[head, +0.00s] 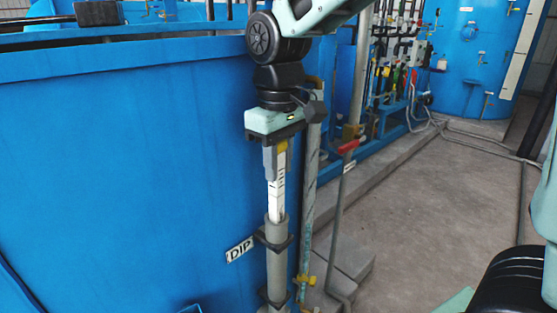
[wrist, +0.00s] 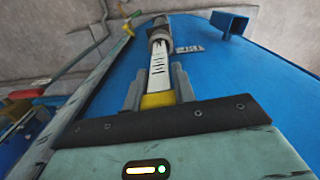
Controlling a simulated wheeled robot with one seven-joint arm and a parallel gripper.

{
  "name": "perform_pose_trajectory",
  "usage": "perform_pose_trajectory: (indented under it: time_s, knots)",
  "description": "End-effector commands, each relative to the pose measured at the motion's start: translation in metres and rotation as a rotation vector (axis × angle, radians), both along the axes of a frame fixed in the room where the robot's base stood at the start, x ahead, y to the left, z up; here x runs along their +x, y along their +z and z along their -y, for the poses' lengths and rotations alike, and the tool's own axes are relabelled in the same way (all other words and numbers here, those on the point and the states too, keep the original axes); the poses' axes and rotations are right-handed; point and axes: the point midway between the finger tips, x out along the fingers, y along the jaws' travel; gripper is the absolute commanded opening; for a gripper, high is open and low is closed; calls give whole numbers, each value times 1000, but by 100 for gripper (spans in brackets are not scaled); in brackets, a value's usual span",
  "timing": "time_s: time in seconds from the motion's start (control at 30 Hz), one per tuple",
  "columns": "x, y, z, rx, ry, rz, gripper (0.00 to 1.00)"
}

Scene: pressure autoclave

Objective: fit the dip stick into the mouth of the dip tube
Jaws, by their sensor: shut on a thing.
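The dip stick (head: 276,198) is a white, flat strip with black marks and a yellow upper part. It hangs nearly upright below my gripper (head: 275,165), which is shut on its yellow part. The grey dip tube (head: 277,265) stands upright against the blue tank, directly below. The stick's lower end is at the tube's mouth and appears to be inside its rim; how deep is hidden. In the wrist view, the stick (wrist: 159,65) runs from between the fingers of my gripper (wrist: 157,88) to the mouth of the tube (wrist: 160,36).
The blue tank (head: 130,170) fills the left, with a "DIP" label (head: 240,249) beside the tube. Dark brackets hold the tube. A thinner pipe (head: 308,200) and a red-handled valve (head: 348,147) stand close on the right. The concrete floor (head: 430,220) farther right is open.

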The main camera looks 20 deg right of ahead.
Motion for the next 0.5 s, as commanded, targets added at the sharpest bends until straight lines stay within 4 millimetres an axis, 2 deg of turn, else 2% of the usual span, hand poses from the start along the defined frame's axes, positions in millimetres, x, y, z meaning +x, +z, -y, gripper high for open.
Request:
perform_pose_trajectory:
  time_s: [0.5]
  knots:
    - [0, -13, 0, 0, 0, -1, 0]
